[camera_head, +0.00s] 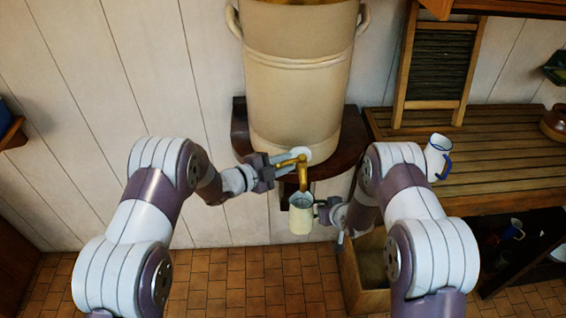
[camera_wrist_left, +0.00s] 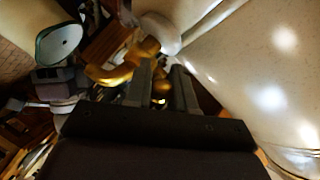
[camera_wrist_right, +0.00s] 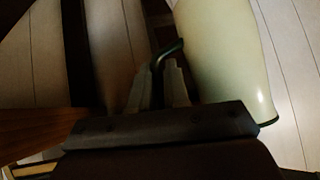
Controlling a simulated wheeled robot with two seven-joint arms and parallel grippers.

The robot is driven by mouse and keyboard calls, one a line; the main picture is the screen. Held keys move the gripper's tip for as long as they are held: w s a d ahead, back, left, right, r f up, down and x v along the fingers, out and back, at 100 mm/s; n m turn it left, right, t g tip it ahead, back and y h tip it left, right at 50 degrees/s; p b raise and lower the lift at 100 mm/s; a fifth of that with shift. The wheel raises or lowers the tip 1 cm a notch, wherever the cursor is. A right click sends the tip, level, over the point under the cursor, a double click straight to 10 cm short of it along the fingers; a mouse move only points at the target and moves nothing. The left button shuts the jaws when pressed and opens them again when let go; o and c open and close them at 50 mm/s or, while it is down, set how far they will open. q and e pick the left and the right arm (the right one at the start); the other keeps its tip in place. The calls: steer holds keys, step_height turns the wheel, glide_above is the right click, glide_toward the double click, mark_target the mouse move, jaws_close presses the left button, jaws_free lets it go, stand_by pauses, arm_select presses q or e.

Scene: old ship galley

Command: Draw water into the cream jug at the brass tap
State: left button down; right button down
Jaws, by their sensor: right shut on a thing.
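The cream jug (camera_head: 301,220) hangs upright, its mouth just below the spout of the brass tap (camera_head: 302,178). My right gripper (camera_head: 325,208) is shut on the jug's dark handle; the handle (camera_wrist_right: 165,52) runs between its fingers in the right wrist view. The jug's pale mouth with its dark rim (camera_wrist_left: 60,40) shows in the left wrist view. I cannot tell whether water is running or in the jug. My left gripper (camera_head: 284,163) is at the tap from the left, fingers apart; brass shows between and behind them in the left wrist view.
The tap belongs to a big cream urn (camera_head: 296,80) on a dark wooden wall bracket (camera_head: 350,150). A slatted counter (camera_head: 490,170) at right holds a white mug with a blue handle (camera_head: 437,157). A wooden box (camera_head: 362,275) stands below, beside my right arm.

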arm_select(q)
steer(key=shift+r, duration=0.1)
steer(key=m+g, duration=0.1)
steer(key=w+m+g+h, duration=0.1)
steer(key=m+g, duration=0.1)
steer(key=g, duration=0.1)
steer(key=shift+w+h, duration=0.3)
steer(key=shift+h, duration=0.1)
steer(key=c, duration=1.2)
jaws_free()
steer(key=shift+o, duration=0.2)
steer(key=shift+s, duration=0.1)
steer(key=shift+a, duration=0.1)
steer(key=v, duration=1.1)
steer(key=shift+a, duration=0.4)
steer(key=shift+s+r, duration=0.1)
steer(key=shift+r, duration=0.05)
